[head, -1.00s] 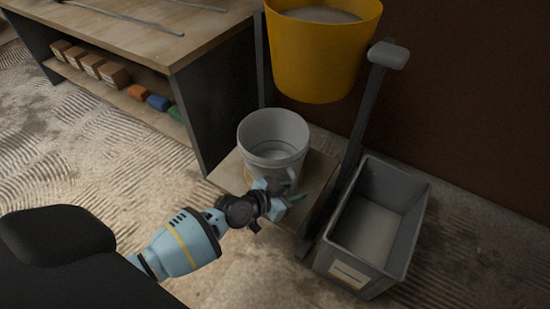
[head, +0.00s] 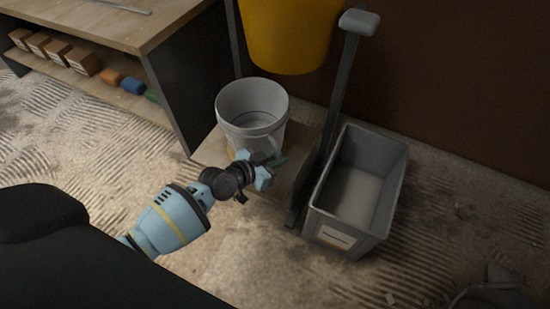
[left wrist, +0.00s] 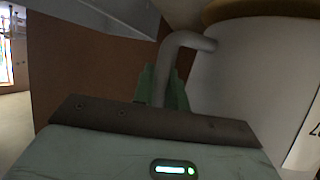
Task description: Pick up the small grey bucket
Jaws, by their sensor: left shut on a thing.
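The small grey bucket (head: 250,110), pale and open at the top, stands upright on a low wooden platform (head: 211,148) in the head view. Its side handle, a bent grey bar (left wrist: 170,72), shows in the left wrist view with the bucket's wall (left wrist: 250,85) at right. My left gripper (head: 276,164) is at the near right side of the bucket. Its green fingers (left wrist: 165,90) are shut on the handle. I cannot tell whether the bucket's base touches the platform. My right gripper is not in view.
A yellow bucket (head: 290,35) hangs or stands above and behind. An upright post (head: 343,90) rises to the right of the platform. A grey bin (head: 340,239) stands right of it. A workbench (head: 120,25) with boxes on its shelf is at left.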

